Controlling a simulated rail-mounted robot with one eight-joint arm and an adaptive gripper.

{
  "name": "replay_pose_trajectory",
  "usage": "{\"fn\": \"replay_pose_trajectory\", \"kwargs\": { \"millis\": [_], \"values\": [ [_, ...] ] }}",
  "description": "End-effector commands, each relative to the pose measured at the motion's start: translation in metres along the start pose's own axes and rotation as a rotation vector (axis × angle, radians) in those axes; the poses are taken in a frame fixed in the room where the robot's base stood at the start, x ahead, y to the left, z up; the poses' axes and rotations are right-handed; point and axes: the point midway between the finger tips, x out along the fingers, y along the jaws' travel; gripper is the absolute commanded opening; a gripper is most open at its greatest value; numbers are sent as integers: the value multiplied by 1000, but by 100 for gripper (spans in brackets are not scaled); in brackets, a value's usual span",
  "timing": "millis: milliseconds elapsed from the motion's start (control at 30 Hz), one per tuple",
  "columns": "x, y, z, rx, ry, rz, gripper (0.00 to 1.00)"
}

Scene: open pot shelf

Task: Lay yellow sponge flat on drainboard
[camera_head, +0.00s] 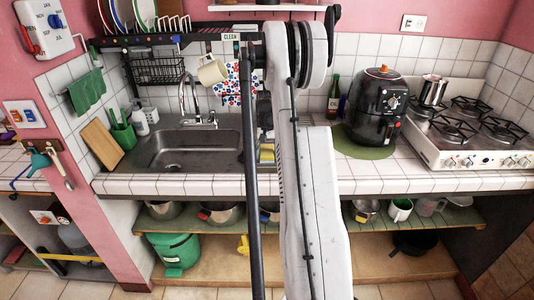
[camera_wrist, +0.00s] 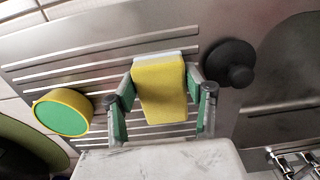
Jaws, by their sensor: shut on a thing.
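The yellow sponge (camera_wrist: 160,92) is between the two fingers of my gripper (camera_wrist: 160,96) in the wrist view, with a pale layer along its far edge. The gripper is shut on it. Behind the sponge is the ridged metal drainboard (camera_wrist: 85,74). I cannot tell whether the sponge touches it. In the head view, a yellow patch of the sponge (camera_head: 266,153) shows beside my arm, right of the sink basin. My arm hides most of the drainboard there.
A round yellow-rimmed green item (camera_wrist: 62,112) is left of my gripper, and a black stopper (camera_wrist: 230,63) is close on its right. The sink basin (camera_head: 195,150) is to the left in the head view. A black air fryer (camera_head: 378,105) stands on the right.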

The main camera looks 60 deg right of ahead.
Motion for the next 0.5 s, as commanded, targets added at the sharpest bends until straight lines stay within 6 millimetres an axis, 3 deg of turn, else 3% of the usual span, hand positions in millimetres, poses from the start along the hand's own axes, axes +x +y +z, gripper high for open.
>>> {"fn": "replay_pose_trajectory", "kwargs": {
  "millis": [267, 300, 400, 500],
  "values": [
    [2, 0, 0, 0, 0, 0, 22],
    [2, 0, 0, 0, 0, 0, 52],
    [1, 0, 0, 0, 0, 0, 65],
    [1, 0, 0, 0, 0, 0, 66]
  ]
}}
